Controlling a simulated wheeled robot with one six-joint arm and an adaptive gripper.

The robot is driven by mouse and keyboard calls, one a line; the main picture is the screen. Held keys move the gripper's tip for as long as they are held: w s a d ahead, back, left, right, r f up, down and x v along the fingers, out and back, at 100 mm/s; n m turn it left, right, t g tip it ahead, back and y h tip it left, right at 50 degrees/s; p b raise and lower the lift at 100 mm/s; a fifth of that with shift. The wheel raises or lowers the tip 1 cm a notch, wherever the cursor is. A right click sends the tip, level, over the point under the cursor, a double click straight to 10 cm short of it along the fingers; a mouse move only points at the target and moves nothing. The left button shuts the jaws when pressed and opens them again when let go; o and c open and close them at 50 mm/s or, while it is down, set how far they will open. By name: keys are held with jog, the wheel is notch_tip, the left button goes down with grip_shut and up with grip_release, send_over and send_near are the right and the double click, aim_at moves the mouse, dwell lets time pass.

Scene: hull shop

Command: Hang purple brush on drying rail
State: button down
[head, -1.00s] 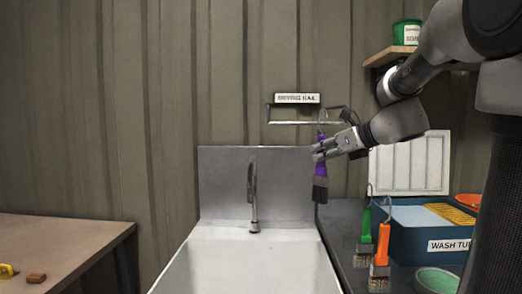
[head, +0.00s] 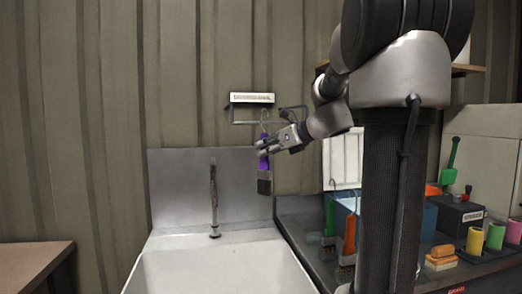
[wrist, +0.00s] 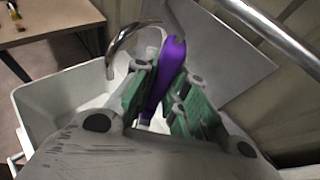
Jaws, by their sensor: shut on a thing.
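The brush's wire hook (head: 264,115) rises to the height of the drying rail (head: 242,123), a thin bar under a white sign on the wall. Whether the hook is over the bar or in front of it, I cannot tell. A metal bar (wrist: 275,35) crosses the wrist view's upper right, apart from the handle.
The sink (head: 212,268) with its upright tap (head: 213,200) lies below. Green and orange brushes (head: 349,236), a blue tub (head: 425,215) and colored cups (head: 474,240) stand on the right counter, partly behind my arm. A wooden table (head: 30,268) is at left.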

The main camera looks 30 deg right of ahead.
jog(key=shift+w+d+f, duration=0.35)
jog(key=shift+d+f, duration=0.4)
jog(key=shift+d, duration=0.05)
jog(key=shift+w+d+f, duration=0.35)
jog(key=shift+d+f, duration=0.35)
jog(key=shift+d, duration=0.05)
jog(key=c, duration=1.3)
grip_release()
jog(key=shift+c, duration=0.2)
jog(key=shift+s, duration=0.1)
